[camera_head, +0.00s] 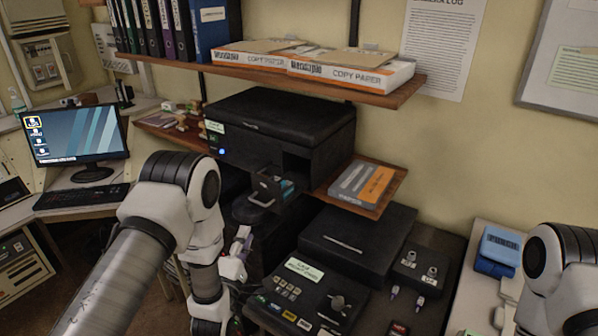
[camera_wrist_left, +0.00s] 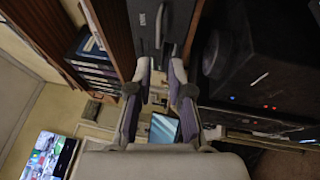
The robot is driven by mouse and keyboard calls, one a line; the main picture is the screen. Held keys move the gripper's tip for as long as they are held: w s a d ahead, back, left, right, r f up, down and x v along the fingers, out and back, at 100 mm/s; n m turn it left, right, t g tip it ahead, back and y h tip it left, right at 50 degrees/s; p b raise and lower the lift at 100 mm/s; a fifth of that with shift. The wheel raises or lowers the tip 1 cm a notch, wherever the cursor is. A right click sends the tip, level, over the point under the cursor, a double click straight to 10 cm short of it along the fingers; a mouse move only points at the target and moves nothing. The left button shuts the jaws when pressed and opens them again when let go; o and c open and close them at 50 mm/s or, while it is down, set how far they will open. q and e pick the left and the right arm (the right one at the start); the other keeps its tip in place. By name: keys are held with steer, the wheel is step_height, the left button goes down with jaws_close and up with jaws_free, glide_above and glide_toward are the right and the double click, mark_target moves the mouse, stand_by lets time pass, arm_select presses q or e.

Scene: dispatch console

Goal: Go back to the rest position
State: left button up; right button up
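My left arm comes in from the left in the head view, and its gripper (camera_head: 238,256) hangs low in front of the dark equipment, left of the black console box. In the left wrist view the two fingers of the left gripper (camera_wrist_left: 161,72) stand apart with a gap between them. Nothing is held between them. My right arm shows only as a white and black joint at the right edge of the head view. Its gripper is out of view.
A black printer (camera_head: 280,125) stands below a wooden shelf (camera_head: 385,98) with paper boxes. A black console box (camera_head: 305,290) with buttons sits close to the left gripper's right. A monitor (camera_head: 77,134) and keyboard (camera_head: 82,197) are on the left desk. A blue punch (camera_head: 499,248) is at right.

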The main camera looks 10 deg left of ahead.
arm_select(q)
steer(key=s+f+m+g+b, duration=0.25)
steer(key=s+f+g, duration=0.25)
steer(key=s+f, duration=0.45)
steer(key=s+f+m+g+b, duration=0.1)
steer(key=s+f+m+g, duration=0.4)
steer(key=f, duration=0.7)
steer(key=s+d+f+m+g, duration=0.1)
steer(key=s+m+g, duration=0.4)
steer(key=s, duration=0.5)
steer(key=s+f+m+g+h, duration=0.1)
steer(key=s+f+m+g, duration=0.3)
steer(key=s, duration=0.6)
steer(key=shift+s+d+f+m+g, duration=0.15)
steer(key=shift+s+d+m+g, duration=0.25)
steer(key=shift+m, duration=0.75)
steer(key=shift+w, duration=0.2)
